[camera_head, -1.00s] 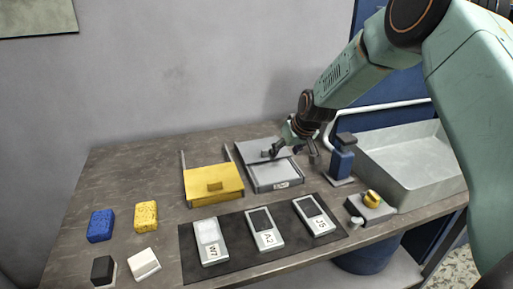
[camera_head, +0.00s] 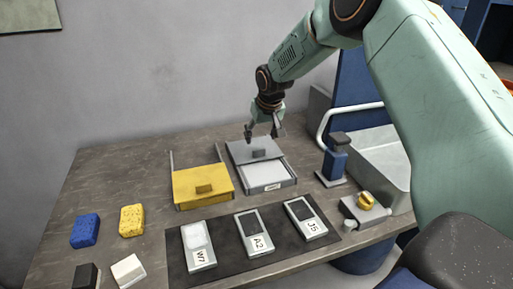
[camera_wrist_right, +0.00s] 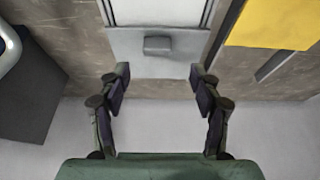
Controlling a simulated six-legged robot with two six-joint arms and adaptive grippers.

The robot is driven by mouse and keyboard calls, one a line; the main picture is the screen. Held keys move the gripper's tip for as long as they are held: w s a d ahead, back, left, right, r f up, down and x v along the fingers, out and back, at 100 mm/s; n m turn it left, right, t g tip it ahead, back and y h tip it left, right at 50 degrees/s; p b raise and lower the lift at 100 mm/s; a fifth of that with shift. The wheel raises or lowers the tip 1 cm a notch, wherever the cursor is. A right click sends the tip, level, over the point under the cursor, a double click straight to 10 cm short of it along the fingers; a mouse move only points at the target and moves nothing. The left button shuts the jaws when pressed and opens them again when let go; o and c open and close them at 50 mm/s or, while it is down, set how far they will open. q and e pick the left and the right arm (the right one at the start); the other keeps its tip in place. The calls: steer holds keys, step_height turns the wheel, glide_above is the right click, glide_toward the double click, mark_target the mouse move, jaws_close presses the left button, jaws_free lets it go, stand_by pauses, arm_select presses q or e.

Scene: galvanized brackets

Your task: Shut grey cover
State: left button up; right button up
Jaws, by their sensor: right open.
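The grey cover (camera_head: 240,151) is a flat panel with a small block handle (camera_head: 259,153). It lies over the rear part of a grey box (camera_head: 270,187); the front part of the box shows uncovered. In the right wrist view the cover (camera_wrist_right: 130,62) and its handle (camera_wrist_right: 158,44) are beyond the fingertips. My right gripper (camera_head: 263,135) is open and empty, above the cover's back edge. Its fingers (camera_wrist_right: 160,77) are spread to either side of the panel's width in the wrist view, and nothing is between them. My left gripper is out of view.
A yellow-covered box (camera_head: 203,199) stands just left. A blue dispenser-like stand (camera_head: 335,160) and a grey basin (camera_head: 382,165) are at the right. Labelled devices lie on a dark mat (camera_head: 225,240) in front. The wall is close behind.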

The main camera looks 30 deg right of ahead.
mark_target(260, 150)
steer(key=x, duration=0.4)
steer(key=d+x, duration=0.1)
steer(key=x, duration=0.1)
steer(key=shift+f+b, duration=0.15)
steer(key=shift+b, duration=0.15)
steer(key=shift+w+f, duration=0.1)
steer(key=shift+f, duration=0.25)
steer(key=shift+w+a+f, duration=0.2)
steer(key=shift+a+f, duration=0.05)
steer(key=shift+a, duration=0.15)
steer(key=shift+d+f, duration=0.15)
steer(key=shift+d, duration=0.2)
steer(key=shift+c, duration=1.2)
steer(key=shift+a, duration=0.25)
steer(key=c, duration=0.4)
steer(key=shift+d, duration=0.15)
steer(key=c, duration=0.3)
jaws_close()
